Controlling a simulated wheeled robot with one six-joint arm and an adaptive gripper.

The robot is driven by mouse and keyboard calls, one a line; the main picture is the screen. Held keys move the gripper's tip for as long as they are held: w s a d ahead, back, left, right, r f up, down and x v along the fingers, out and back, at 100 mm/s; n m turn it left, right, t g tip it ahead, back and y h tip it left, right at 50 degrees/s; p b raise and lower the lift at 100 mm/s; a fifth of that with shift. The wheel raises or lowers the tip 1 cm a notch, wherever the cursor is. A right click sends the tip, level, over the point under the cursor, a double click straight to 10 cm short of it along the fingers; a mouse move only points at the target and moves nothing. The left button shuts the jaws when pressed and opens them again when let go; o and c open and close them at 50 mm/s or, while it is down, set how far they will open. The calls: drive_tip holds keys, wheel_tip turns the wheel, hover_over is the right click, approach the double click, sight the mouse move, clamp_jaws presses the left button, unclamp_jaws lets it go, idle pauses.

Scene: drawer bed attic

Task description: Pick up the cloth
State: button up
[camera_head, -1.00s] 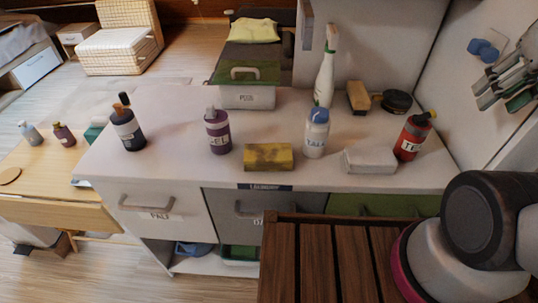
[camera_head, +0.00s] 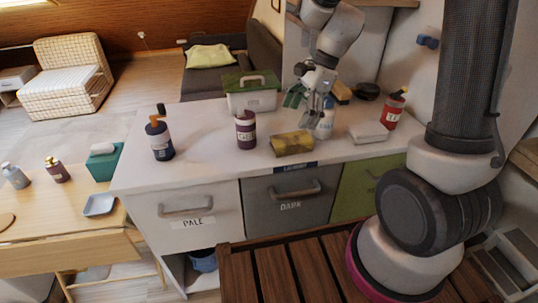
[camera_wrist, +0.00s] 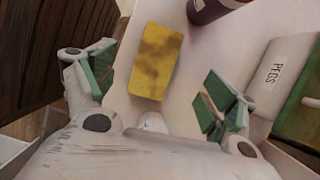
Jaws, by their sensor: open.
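A yellow, brown-stained block (camera_head: 292,143), which may be the folded cloth or a sponge, lies near the counter's front edge. In the wrist view it (camera_wrist: 156,60) shows whole between my spread fingers and apart from them. A pale grey flat slab (camera_head: 368,132), which could also be a folded cloth, lies to its right; I cannot tell which is the cloth. My gripper (camera_head: 306,103) is open and empty, pointing down above the counter just behind the yellow block. In the wrist view its green-padded fingers (camera_wrist: 160,75) stand wide apart.
A white talc bottle (camera_head: 325,124) stands close by my gripper, partly hidden. A purple bottle (camera_head: 245,132) is left of the yellow block. A red bottle (camera_head: 392,113) stands right of the slab. A green-lidded pegs box (camera_head: 252,97) is behind. The counter's left part (camera_head: 200,150) is mostly clear.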

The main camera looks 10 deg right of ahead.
sight(284, 139)
drive_tip(key=shift+a+f+m, duration=0.4)
drive_tip(key=shift+a+f, duration=0.5)
drive_tip(key=shift+a, duration=0.05)
drive_tip(key=x, duration=0.7)
drive_tip(key=shift+s+d+f, duration=0.1)
drive_tip(key=shift+s+d, duration=0.05)
drive_tip(key=shift+s, duration=0.05)
drive_tip(key=c, duration=1.1)
